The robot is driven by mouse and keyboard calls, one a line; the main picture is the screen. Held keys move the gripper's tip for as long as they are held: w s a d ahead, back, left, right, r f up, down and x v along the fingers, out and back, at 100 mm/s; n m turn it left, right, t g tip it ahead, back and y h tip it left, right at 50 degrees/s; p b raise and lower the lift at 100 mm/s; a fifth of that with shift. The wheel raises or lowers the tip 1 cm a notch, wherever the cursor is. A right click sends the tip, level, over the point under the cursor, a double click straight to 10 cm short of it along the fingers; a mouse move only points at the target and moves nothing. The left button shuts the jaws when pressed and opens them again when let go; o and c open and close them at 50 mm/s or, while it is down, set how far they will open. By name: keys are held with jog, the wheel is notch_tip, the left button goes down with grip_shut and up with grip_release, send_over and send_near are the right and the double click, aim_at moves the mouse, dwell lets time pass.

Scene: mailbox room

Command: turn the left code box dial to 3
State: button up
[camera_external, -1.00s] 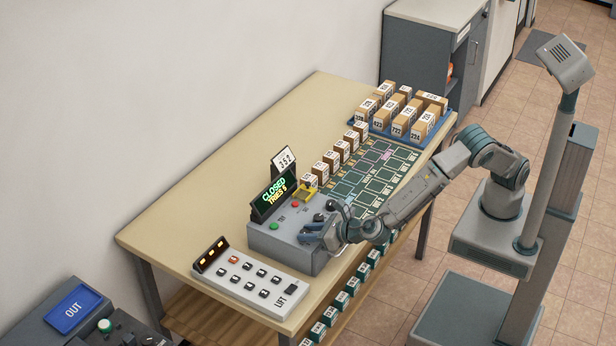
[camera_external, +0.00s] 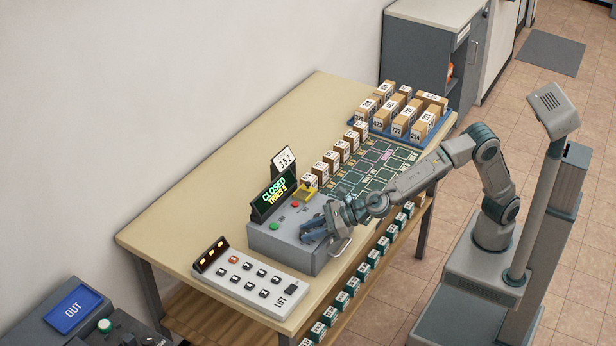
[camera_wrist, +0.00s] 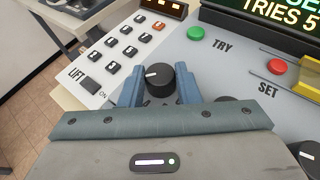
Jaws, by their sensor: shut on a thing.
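The grey code box (camera_external: 290,252) sits at the table's near edge, its green display (camera_external: 272,196) reading CLOSED, TRIES 5. A card (camera_external: 285,160) behind it reads 352. In the wrist view, the black left dial (camera_wrist: 159,82) stands between the blue fingers of my gripper (camera_wrist: 160,88), which is shut on it. Its white mark points left in that view; the dial's numbers cannot be read. In the outside view my gripper (camera_external: 312,232) reaches down onto the box top and hides the dials. Two more black dials, the nearer one (camera_wrist: 228,99), are partly hidden behind my gripper.
A green TRY button (camera_wrist: 195,33) and a red SET button (camera_wrist: 277,67) are on the box top. The LIFT keypad (camera_external: 250,277) lies left of the box. Small numbered boxes (camera_external: 340,150) and a blue tray (camera_external: 390,136) stand farther back. The table's back left is clear.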

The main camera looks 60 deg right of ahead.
jog(key=shift+r, duration=0.1)
dwell(0.4)
jog(key=o, duration=1)
jog(key=shift+c, duration=0.2)
jog(key=v, duration=1.3)
jog(key=shift+d+r+p, duration=0.2)
jog(key=shift+d+p, duration=0.2)
jog(key=shift+g, duration=0.3)
